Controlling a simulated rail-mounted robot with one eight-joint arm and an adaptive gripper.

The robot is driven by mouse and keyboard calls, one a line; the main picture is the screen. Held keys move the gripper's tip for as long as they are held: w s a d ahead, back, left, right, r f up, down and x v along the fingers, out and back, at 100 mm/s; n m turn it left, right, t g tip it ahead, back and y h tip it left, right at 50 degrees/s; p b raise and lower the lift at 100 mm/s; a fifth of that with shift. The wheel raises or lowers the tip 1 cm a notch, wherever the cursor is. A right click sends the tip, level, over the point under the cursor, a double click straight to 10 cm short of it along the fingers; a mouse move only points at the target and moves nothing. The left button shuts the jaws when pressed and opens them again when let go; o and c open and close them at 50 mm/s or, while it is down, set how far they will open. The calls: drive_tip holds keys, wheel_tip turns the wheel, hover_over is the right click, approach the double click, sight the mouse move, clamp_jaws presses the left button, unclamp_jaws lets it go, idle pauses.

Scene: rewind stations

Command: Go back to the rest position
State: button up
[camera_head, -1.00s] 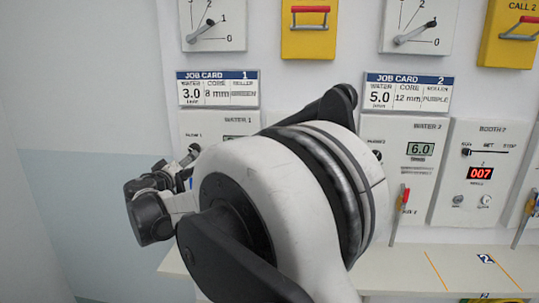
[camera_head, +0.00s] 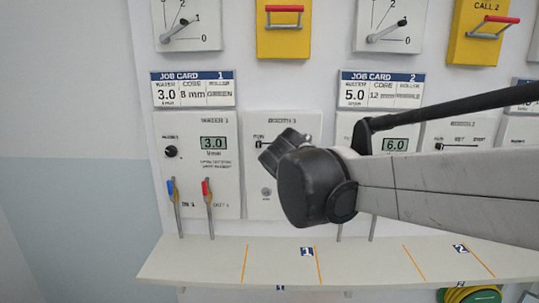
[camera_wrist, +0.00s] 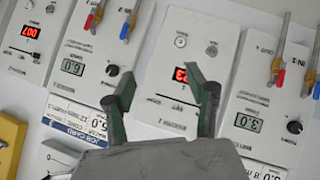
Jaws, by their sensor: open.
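My gripper (camera_wrist: 168,78) shows in the wrist view with its two dark green fingers spread wide. Nothing is between the fingers. They point toward the white wall panels, with a booth panel with a red display (camera_wrist: 180,75) behind and between them. In the head view my arm reaches in from the right, and its dark wrist covers part of the first booth panel (camera_head: 263,195). The fingers cannot be made out there.
The Water 1 panel (camera_head: 214,172) reads 3.0, with blue and red levers (camera_head: 208,205) below it. The Water 2 panel (camera_head: 397,143) reads 6.0. A pale shelf (camera_head: 210,258) juts out below and looks bare. Yellow handle boxes (camera_head: 283,38) and job cards (camera_head: 193,89) are above.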

drive_tip(key=s+d+f+m+g+y, duration=0.1)
drive_tip(key=s+d+f, duration=0.2)
drive_tip(key=s, duration=0.6)
drive_tip(key=s+d+f+g+y, duration=0.1)
drive_tip(key=s+d+f, duration=0.3)
drive_tip(key=s, duration=0.4)
drive_tip(key=s+d+f+m+y, duration=0.1)
drive_tip(key=s+d+f, duration=0.3)
drive_tip(key=s, duration=0.5)
drive_tip(key=shift+s+f+m+g, duration=0.3)
drive_tip(key=shift+s+f+g, duration=0.1)
drive_tip(key=shift+f, duration=0.4)
